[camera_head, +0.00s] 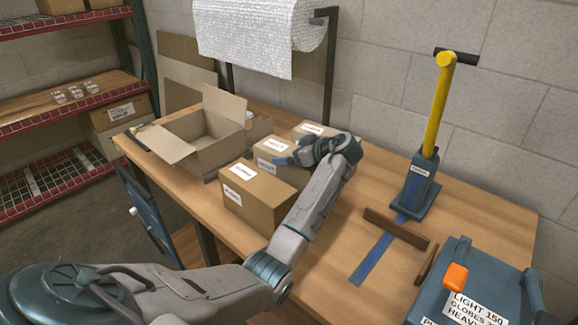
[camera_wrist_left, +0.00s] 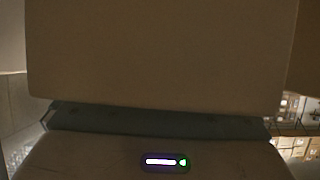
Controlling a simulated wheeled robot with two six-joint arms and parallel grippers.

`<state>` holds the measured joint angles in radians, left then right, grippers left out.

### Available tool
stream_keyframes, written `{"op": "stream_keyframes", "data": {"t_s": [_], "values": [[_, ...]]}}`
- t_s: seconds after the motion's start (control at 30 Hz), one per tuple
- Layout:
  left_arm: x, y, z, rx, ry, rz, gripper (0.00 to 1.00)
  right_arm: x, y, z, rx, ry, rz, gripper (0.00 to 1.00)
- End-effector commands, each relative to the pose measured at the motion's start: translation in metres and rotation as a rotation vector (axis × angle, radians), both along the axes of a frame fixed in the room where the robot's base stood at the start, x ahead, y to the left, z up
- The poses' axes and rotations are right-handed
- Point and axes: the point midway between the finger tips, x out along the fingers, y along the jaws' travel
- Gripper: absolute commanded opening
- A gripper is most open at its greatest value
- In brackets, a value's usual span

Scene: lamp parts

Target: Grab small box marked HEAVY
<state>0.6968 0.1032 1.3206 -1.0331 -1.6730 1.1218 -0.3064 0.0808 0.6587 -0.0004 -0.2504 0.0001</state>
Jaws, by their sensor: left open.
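Three small closed cardboard boxes with white labels stand in a row on the wooden table: a front box (camera_head: 257,200), a middle box (camera_head: 268,148) and a back box (camera_head: 304,129). The label print is too small to read, so I cannot tell which one is marked HEAVY. My left gripper (camera_head: 285,161) is open, with its blue fingertip at the middle box's label. Whether it touches is unclear, and the wrist hides the boxes' right sides. In the left wrist view, a plain cardboard face (camera_wrist_left: 160,50) fills most of the picture, very close. My right gripper is not in view.
An open, empty carton (camera_head: 205,135) stands left of the boxes. A blue press with a yellow lever (camera_head: 440,105) stands at right. A blue case (camera_head: 480,270) at front right has a sign reading LIGHT 150, GLOBES, HEAVY. A paper roll (camera_head: 258,30) hangs behind.

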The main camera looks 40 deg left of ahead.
Motion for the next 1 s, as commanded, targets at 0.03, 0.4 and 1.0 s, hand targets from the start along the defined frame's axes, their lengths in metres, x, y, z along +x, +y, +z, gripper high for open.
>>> {"op": "stream_keyframes", "data": {"t_s": [0.03,0.4,1.0], "values": [[-0.0001,0.0031,-0.001,-0.001,0.001,0.0,1.0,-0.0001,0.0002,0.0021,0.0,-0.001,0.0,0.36],[0.0003,0.0033,-0.0028,-0.002,0.0,-0.001,0.67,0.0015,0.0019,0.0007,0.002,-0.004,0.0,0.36],[0.0012,0.004,0.0058,0.002,-0.008,-0.001,0.11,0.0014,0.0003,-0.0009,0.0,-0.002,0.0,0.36]]}}
